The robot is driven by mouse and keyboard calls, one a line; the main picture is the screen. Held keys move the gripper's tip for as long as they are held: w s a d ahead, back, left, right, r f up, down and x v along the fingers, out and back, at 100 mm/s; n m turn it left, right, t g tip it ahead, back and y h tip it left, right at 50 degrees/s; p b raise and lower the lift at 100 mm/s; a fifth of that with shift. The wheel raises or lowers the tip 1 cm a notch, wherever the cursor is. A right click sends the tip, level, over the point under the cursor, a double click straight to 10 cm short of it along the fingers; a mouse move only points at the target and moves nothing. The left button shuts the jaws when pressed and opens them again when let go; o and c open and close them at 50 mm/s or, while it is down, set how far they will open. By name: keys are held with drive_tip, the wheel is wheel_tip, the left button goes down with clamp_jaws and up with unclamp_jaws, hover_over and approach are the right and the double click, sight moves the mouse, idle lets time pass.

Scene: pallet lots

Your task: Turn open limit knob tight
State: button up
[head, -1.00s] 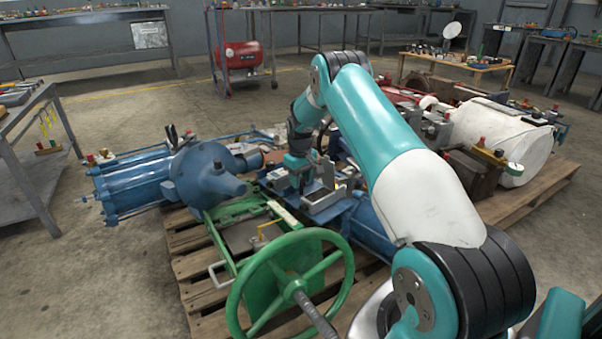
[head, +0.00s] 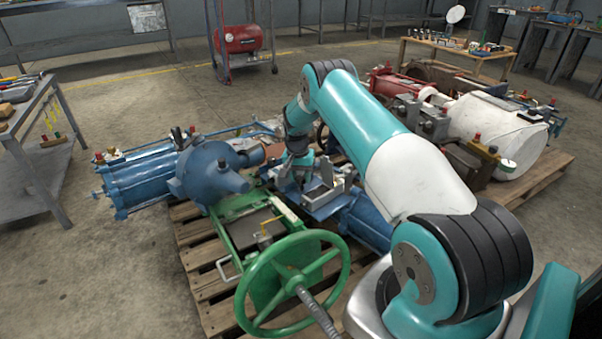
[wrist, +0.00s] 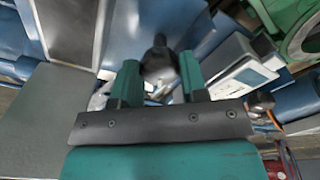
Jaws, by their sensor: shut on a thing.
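My gripper (wrist: 158,85) is shut on a dark, rounded knob (wrist: 159,62) in the wrist view. The knob sits between the two green fingers, with a narrow dark tip pointing up in the picture. Blue metal of the actuator (wrist: 135,28) lies behind it. In the head view my gripper (head: 296,178) is small and reaches down at the blue actuator with its grey bracket (head: 328,190). The knob itself cannot be made out in the head view. Whether it is turned tight cannot be told.
A green handwheel (head: 250,290) stands in front on the wooden pallet (head: 195,275). A blue cylinder unit (head: 140,180) lies to the left. A white cylinder (head: 500,130) and red machinery lie to the right. Open floor is at the left front.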

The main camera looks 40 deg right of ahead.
drive_tip(key=m, duration=0.5)
drive_tip(key=shift+m, duration=0.3)
drive_tip(key=m+g, duration=0.1)
drive_tip(key=m, duration=0.5)
drive_tip(key=shift+d, duration=0.1)
drive_tip(key=m, duration=0.5)
drive_tip(key=shift+m+b, duration=0.4)
drive_tip(key=m+y, duration=0.1)
drive_tip(key=m, duration=0.4)
drive_tip(key=shift+m, duration=0.3)
drive_tip(key=o, duration=0.9)
drive_tip(key=shift+w+r, duration=0.1)
drive_tip(key=w+r+p, duration=0.1)
drive_tip(key=r, duration=0.4)
drive_tip(key=w+r+p, duration=0.1)
drive_tip(key=r+p, duration=0.1)
drive_tip(key=r, duration=0.4)
drive_tip(key=r+p, duration=0.2)
drive_tip(key=r, duration=0.4)
drive_tip(key=shift+w+d, duration=0.1)
drive_tip(key=shift+w, duration=0.3)
